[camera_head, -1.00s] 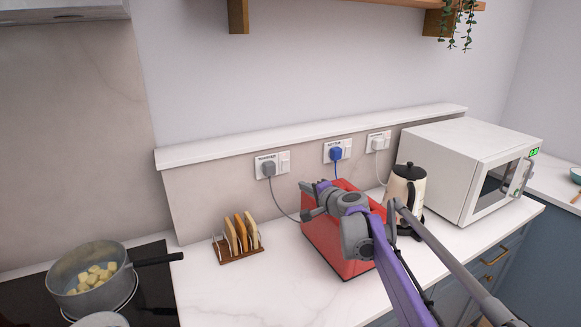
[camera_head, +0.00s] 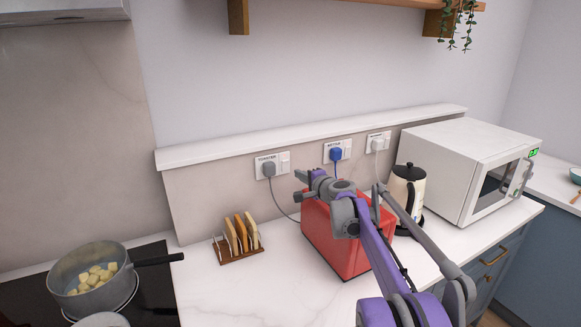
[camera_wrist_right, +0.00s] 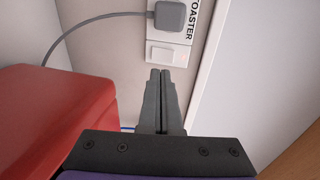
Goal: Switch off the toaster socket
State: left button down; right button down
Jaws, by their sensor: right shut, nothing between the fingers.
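The toaster socket (camera_head: 260,172) is a white plate labelled TOASTER on the low back wall, with a grey plug (camera_head: 269,170) in its left part and a rocker switch (camera_head: 284,162) at its right. The wrist view shows the plug (camera_wrist_right: 170,16) and the switch (camera_wrist_right: 166,53); whether it is on I cannot tell. My right gripper (camera_head: 299,178) is shut and empty, in front of the wall just right of the socket. In the wrist view its fingertips (camera_wrist_right: 160,74) point at the plate just below the switch; contact is unclear. My left gripper is out of view.
The red toaster (camera_head: 325,235) stands below my right arm. Kettle (camera_head: 348,148) and microwave (camera_head: 378,143) sockets lie to the right. A kettle (camera_head: 402,190), a microwave (camera_head: 470,165), a toast rack (camera_head: 240,256) and a pot (camera_head: 90,285) stand around. A ledge (camera_head: 310,130) runs above the sockets.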

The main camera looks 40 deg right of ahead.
aim_at(286, 162)
jog(key=x, duration=0.4)
jog(key=r+x, duration=0.1)
jog(key=x, duration=0.1)
jog(key=shift+w+d+p, duration=0.1)
jog(key=shift+w+p, duration=0.3)
jog(key=shift+w, duration=0.1)
jog(key=shift+w+d+r+p, duration=0.1)
jog(key=shift+w+r+p, duration=0.35)
jog(key=shift+p, duration=0.45)
jog(key=shift+f, duration=0.2)
jog(key=shift+s, duration=0.1)
